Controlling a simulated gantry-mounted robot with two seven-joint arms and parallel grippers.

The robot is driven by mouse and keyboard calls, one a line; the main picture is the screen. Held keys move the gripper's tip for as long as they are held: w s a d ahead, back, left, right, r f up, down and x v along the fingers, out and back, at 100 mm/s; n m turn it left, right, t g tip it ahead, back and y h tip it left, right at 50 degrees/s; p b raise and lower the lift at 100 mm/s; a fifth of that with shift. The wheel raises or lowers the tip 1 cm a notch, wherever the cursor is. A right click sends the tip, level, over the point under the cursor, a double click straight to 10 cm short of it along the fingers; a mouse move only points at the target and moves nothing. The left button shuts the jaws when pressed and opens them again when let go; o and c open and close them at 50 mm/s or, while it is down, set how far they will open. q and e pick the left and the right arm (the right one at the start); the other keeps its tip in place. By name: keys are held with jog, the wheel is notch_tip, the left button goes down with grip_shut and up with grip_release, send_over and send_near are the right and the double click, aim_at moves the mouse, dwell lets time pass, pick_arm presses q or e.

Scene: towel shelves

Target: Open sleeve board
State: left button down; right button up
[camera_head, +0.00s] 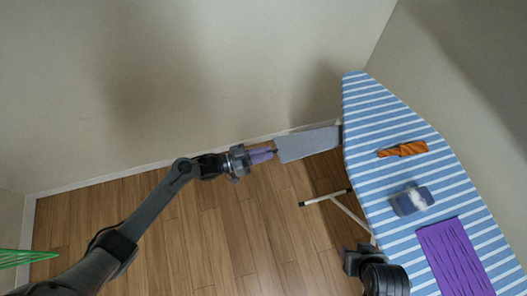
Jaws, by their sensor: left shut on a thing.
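The sleeve board (308,144) is a flat grey panel. It sticks out to the left from the left edge of the blue-and-white striped ironing board (368,150). My left gripper (272,153), with purple fingers, reaches in from the left. It is shut on the left end of the sleeve board. The sleeve board's right end meets the ironing board's edge; the joint there is too small to make out. A dark part of my right arm shows at the bottom, left of the ironing board; its gripper fingers do not show.
On the ironing board lie an orange striped cloth (402,149), a blue-and-white item (412,200) and a purple cloth (455,258). A pale metal leg (350,213) shows below. A green wire rack (25,258) is at far left. The wooden floor (215,225) is clear; walls stand behind.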

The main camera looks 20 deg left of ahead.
pick_arm(q)
jog(key=shift+r, duration=0.1)
jog(key=c, duration=1.5)
grip_release()
jog(key=shift+a, duration=0.1)
jog(key=o, duration=0.4)
jog(key=shift+s+a, duration=0.15)
jog(key=shift+a, duration=0.05)
jog(key=shift+d, duration=0.1)
jog(key=v, duration=1)
jog(key=shift+s+a, duration=0.2)
jog(key=shift+a, duration=0.15)
